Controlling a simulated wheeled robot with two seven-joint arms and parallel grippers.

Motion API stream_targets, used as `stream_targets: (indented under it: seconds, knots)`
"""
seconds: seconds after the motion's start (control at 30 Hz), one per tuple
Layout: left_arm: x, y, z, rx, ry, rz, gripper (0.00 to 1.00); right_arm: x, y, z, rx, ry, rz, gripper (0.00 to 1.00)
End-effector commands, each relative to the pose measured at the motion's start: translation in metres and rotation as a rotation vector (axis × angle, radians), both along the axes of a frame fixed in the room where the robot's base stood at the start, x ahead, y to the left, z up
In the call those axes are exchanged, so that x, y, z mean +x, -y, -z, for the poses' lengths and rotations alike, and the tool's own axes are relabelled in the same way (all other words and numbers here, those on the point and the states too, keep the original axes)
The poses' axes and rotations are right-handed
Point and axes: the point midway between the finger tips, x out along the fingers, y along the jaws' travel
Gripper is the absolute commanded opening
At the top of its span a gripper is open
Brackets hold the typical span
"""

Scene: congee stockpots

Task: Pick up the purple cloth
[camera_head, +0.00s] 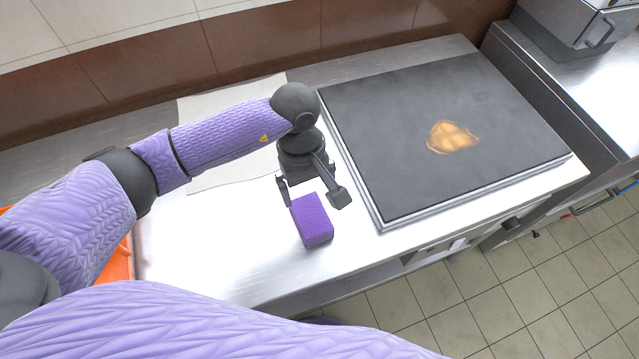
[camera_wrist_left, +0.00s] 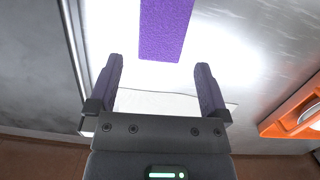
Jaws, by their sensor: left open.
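The purple cloth (camera_head: 312,222) is a block-like, rough-textured piece on the steel counter, left of the dark griddle. In the left wrist view the purple cloth (camera_wrist_left: 165,28) shows at the top, beyond the fingertips and between their lines. My left gripper (camera_head: 315,197) is open above the counter at the cloth's far end. In the left wrist view the left gripper (camera_wrist_left: 160,65) has its two fingers wide apart with nothing between them. I cannot tell its exact height over the cloth. My right gripper is not in view.
The griddle (camera_head: 390,110) with a brown stain (camera_head: 452,137) stands just right of the gripper. A pale sheet (camera_head: 225,178) lies under my left arm. An orange container (camera_wrist_left: 295,112) is at one side. The steel counter (camera_head: 220,245) is bare around the cloth.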

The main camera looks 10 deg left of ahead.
Motion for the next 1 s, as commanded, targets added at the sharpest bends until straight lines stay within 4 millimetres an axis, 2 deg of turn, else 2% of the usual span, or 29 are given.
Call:
stream_targets:
  seconds: [0.07, 0.17, 0.5, 0.6, 0.77, 0.8, 1.0]
  knots:
    - [0.0, -0.002, 0.003, 0.015, 0.007, 0.014, 1.0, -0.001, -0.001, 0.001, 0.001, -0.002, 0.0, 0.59]
    - [-0.002, -0.001, 0.02, 0.015, 0.005, 0.013, 1.0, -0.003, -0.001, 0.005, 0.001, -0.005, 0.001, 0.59]
    - [-0.012, 0.005, 0.092, 0.013, 0.003, 0.009, 1.0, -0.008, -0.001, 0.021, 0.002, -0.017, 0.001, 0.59]
    - [-0.013, 0.006, 0.098, 0.012, 0.005, 0.011, 1.0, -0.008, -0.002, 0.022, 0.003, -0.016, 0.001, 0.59]
    - [-0.012, 0.006, 0.097, 0.012, 0.006, 0.011, 1.0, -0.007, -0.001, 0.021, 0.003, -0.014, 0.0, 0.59]
    - [-0.012, 0.006, 0.097, 0.012, 0.006, 0.011, 0.98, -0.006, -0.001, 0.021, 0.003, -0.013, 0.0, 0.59]
    - [-0.012, 0.006, 0.097, 0.012, 0.006, 0.01, 0.56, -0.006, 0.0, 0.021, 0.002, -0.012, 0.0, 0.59]
